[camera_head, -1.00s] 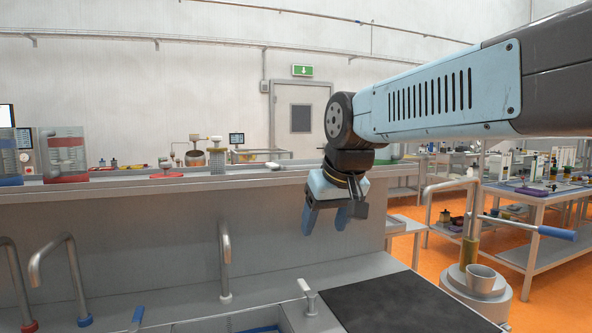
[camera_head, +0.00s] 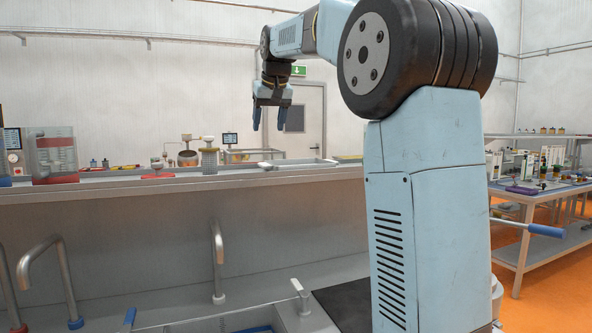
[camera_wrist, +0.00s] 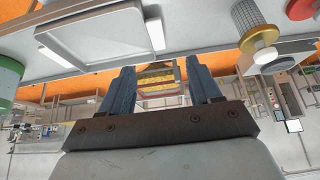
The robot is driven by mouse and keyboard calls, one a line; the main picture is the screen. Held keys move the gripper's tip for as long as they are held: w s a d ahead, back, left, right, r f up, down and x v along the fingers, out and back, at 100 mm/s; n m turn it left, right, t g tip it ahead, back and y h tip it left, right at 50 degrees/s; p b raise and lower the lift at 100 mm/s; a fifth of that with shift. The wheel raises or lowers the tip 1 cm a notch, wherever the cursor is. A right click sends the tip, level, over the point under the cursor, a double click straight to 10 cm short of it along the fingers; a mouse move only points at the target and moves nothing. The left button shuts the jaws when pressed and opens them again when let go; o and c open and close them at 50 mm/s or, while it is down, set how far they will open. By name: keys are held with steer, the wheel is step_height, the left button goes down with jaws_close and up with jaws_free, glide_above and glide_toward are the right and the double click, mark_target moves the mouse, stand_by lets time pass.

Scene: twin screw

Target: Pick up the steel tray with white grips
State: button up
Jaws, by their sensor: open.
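The steel tray (camera_head: 298,162) lies on the raised back shelf, right of the middle in the head view, with a white grip at its left end. In the wrist view the shallow tray (camera_wrist: 100,32) is at the upper left, with white grips on its right and lower left edges. My gripper (camera_head: 269,122) hangs above the shelf near the tray's left end, fingers pointing down. In the wrist view my gripper (camera_wrist: 160,73) is open and empty, and the tray is not between the fingers.
A mesh cylinder on a gold base (camera_wrist: 253,30) and a red-rimmed item (camera_wrist: 302,8) stand right of the tray in the wrist view; a green container (camera_wrist: 8,78) is at left. A sink with curved taps (camera_head: 218,262) lies below the shelf (camera_head: 110,188). A side table (camera_head: 545,195) stands at right.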

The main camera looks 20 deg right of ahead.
glide_above(265, 164)
steer(key=s, duration=0.3)
steer(key=f, duration=0.7)
steer(key=shift+w+a+f, duration=0.1)
steer(key=shift+a+f, duration=0.05)
steer(key=shift+a, duration=0.1)
steer(key=shift+d+x, duration=0.2)
steer(key=shift+x, duration=1.1)
steer(key=shift+d+x, duration=0.2)
steer(key=shift+x, duration=1.1)
steer(key=shift+c, duration=0.4)
jaws_close()
